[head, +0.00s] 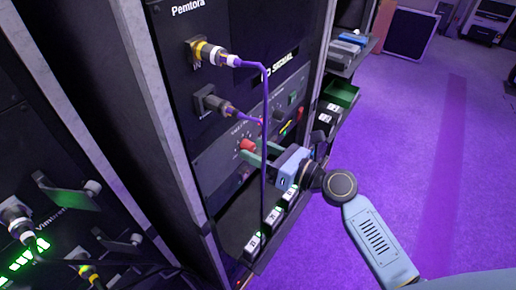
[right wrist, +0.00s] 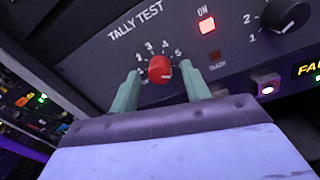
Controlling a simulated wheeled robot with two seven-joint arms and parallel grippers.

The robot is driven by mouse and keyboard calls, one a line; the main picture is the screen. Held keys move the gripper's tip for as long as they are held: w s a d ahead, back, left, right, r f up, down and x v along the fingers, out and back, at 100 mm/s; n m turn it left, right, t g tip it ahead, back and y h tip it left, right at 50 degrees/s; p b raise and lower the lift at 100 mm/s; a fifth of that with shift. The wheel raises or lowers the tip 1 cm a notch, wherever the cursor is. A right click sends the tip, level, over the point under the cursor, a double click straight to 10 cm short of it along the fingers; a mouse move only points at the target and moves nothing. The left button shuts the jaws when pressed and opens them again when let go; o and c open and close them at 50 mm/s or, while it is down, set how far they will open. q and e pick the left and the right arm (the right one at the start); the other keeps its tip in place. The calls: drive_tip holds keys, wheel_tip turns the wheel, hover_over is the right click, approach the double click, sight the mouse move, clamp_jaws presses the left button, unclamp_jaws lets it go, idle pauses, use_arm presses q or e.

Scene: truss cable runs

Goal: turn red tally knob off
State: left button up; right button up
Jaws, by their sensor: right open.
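The red tally knob (right wrist: 160,69) sits on the dark TALLY TEST panel (right wrist: 100,50), with numbers 1 to 5 printed around it. Its pale pointer line is toward the right, below the 5. A lit red lamp (right wrist: 206,25) marked ON is to its upper right. In the head view the red knob (head: 247,145) shows on the rack front. My right gripper (head: 252,157) is at the knob, its green fingers open. In the right wrist view the fingers (right wrist: 163,92) stand on both sides of the knob, with gaps between. My left gripper is not seen.
A purple cable (head: 264,120) hangs from a yellow-ringed plug (head: 205,52) close by my right gripper. A black knob (right wrist: 284,15) and a lit button (right wrist: 267,87) lie to the right on the panel. Purple floor (head: 400,130) is clear at right.

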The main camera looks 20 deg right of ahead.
drive_tip(key=shift+w+a, duration=0.1)
drive_tip(key=shift+c, duration=0.5)
drive_tip(key=c, duration=0.9)
